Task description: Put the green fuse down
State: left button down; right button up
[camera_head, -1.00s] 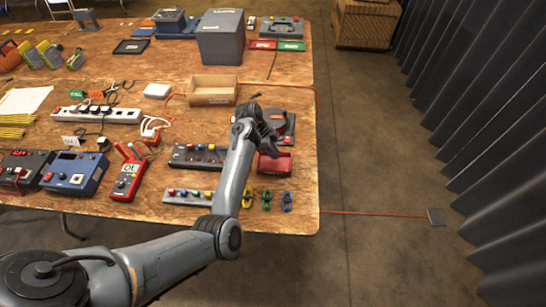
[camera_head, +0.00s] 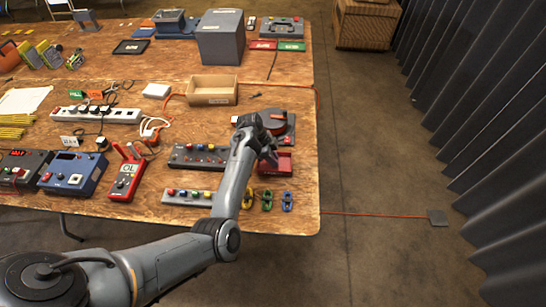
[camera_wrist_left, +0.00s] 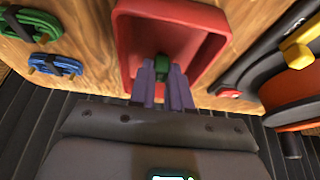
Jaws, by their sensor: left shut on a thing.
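My left gripper (camera_head: 269,158) is over the left part of the small red bin (camera_head: 282,165) near the right edge of the table. In the left wrist view its fingers (camera_wrist_left: 163,76) are shut on the green fuse (camera_wrist_left: 163,62), a small dark green piece between the tips. The fuse shows against the inside of the red bin (camera_wrist_left: 124,45); I cannot tell whether it touches the floor of the bin. In the head view the fuse is hidden by the gripper. My right gripper is not in view.
Green (camera_head: 267,200) and blue (camera_head: 287,201) cable coils lie in front of the bin, near the table edge. A grey and red reel-like device (camera_head: 285,125) stands behind it. A button panel (camera_head: 198,156) is left of the arm. Bare floor lies to the right.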

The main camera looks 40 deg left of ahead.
pick_arm(q)
jog(key=c, duration=1.1)
grip_release()
